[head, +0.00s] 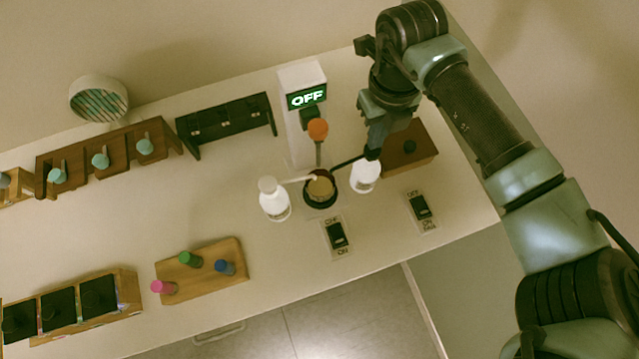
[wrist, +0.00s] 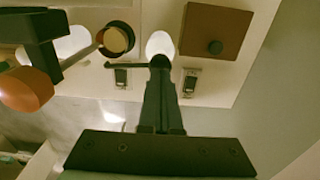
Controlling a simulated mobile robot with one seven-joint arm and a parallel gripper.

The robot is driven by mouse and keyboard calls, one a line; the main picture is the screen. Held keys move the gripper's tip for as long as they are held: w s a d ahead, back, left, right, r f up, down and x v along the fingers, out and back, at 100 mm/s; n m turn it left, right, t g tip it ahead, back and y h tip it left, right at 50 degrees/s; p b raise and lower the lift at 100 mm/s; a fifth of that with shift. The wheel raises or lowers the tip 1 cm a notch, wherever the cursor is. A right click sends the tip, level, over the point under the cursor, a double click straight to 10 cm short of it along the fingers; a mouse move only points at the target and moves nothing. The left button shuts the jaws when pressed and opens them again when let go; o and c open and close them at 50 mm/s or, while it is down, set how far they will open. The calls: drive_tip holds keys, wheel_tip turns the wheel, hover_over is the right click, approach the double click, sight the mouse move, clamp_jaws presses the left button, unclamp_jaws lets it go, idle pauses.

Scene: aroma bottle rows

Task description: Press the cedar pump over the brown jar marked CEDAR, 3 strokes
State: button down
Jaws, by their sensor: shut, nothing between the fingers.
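A brown jar (head: 320,188) with a dark rim stands between two white pump bottles; its marking is not readable. It also shows in the wrist view (wrist: 116,40). The right bottle (head: 364,178) has a dark pump head with a long dark spout (head: 347,161) pointing left towards the jar. The left bottle (head: 274,202) has a white pump and a pale spout reaching over the jar. I cannot read which pump is cedar. My gripper (head: 373,152) is shut and empty, its tips right over the dark pump head (wrist: 160,61); I cannot tell whether they touch.
A white post with an OFF display (head: 307,97) and an orange ball (head: 318,128) stands behind the jar. A brown box (head: 408,148) is right of the bottles. Two switches (head: 337,235) (head: 420,207) lie in front. A wooden board (head: 201,271) holds coloured pegs at front left.

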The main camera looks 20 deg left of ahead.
idle(0.6)
wheel_tip(320, 180, up, 6)
drive_tip(key=p, duration=0.3)
idle(0.7)
